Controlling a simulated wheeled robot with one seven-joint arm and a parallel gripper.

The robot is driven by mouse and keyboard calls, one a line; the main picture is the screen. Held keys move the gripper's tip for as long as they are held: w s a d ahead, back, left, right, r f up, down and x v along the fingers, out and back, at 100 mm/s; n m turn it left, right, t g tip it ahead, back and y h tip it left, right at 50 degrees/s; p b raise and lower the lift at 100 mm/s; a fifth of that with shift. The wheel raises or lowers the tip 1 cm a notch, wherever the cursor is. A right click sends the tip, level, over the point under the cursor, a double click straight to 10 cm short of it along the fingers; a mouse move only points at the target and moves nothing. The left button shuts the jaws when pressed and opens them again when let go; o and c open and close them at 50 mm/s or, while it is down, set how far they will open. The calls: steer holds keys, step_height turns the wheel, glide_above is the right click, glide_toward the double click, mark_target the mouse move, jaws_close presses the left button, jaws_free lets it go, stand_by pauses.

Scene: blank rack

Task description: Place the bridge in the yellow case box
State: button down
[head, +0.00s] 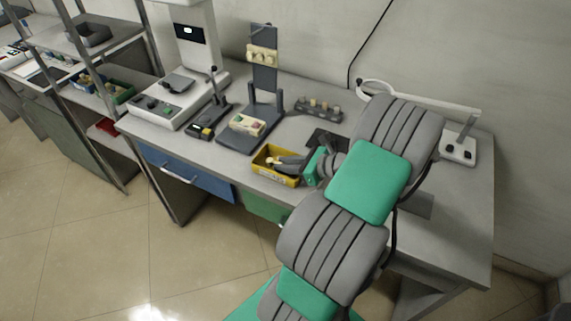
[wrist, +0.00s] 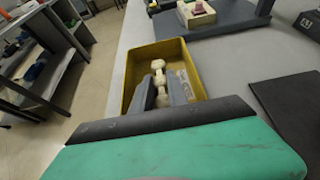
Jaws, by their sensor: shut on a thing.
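The yellow case box (head: 272,176) stands on the table near its front edge, left of my arm. It also shows in the wrist view (wrist: 133,73), open at the top. My gripper (head: 274,161) reaches over the box from the right, its fingers at or within the opening. In the wrist view, my gripper (wrist: 162,93) is shut on the bridge (wrist: 158,68), a cream knobbed piece. The bridge lies within the outline of the box; I cannot tell whether it touches the floor. Its near part is partly hidden between the fingers.
A dark stand (head: 264,75) with a cream toothed piece is behind the box. A grey block with several pegs (head: 318,109) stands to its right. A white instrument (head: 165,108) is at the left. Another pale shape (wrist: 183,78) shows inside the box.

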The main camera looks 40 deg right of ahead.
steer(key=shift+f, duration=0.25)
steer(key=c, duration=1.3)
jaws_free()
steer(key=shift+f, duration=0.15)
steer(key=shift+r, duration=0.3)
steer(key=v, duration=1.2)
steer(key=shift+r+p, duration=0.1)
steer(key=shift+p, duration=0.25)
